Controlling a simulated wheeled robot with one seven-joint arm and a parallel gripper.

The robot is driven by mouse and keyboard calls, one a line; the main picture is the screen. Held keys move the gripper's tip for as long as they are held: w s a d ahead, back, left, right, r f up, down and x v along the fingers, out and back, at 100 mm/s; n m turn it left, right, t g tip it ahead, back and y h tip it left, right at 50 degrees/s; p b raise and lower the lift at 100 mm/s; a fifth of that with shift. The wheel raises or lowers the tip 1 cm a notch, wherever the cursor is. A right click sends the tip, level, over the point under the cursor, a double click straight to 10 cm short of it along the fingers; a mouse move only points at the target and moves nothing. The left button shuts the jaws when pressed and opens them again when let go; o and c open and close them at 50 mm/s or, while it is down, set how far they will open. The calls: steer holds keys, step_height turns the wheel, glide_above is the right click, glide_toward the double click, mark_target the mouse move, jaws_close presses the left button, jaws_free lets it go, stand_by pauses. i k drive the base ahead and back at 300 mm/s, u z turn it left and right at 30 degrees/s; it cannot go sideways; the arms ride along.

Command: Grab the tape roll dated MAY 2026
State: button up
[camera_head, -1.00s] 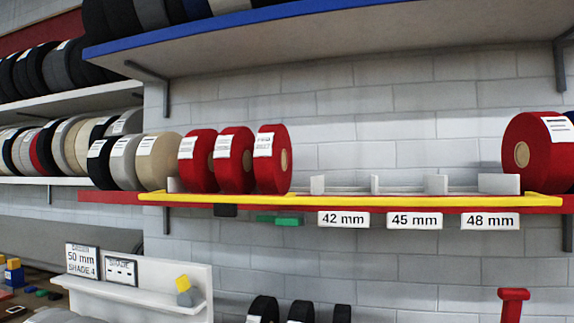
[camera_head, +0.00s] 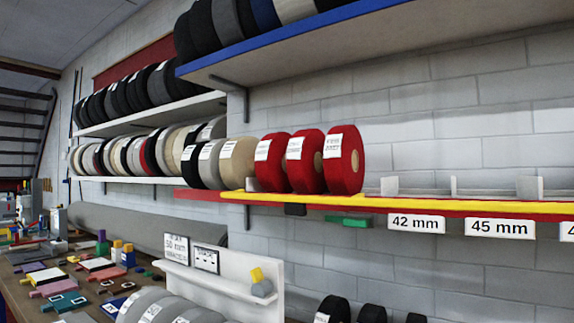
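Three red tape rolls stand upright side by side on the yellow-edged shelf (camera_head: 470,205): a left one (camera_head: 274,172), a middle one (camera_head: 307,172) and a right one (camera_head: 345,172). Each has a white label on its rim. The print on these labels is too small and blurred to read, so I cannot tell which roll is dated MAY 2026. My gripper is not in view.
Grey and beige rolls (camera_head: 238,160) stand left of the red ones. White dividers (camera_head: 453,187) and size tags 42 mm (camera_head: 416,223) and 45 mm (camera_head: 500,229) mark bare shelf to the right. A cluttered workbench (camera_head: 20,290) is at lower left.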

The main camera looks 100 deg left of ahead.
mark_target(270, 165)
steer(key=u, duration=0.05)
steer(key=k, duration=2.45)
steer(key=u, duration=2.15)
steer(key=i, duration=1.1)
steer(key=u, duration=0.05)
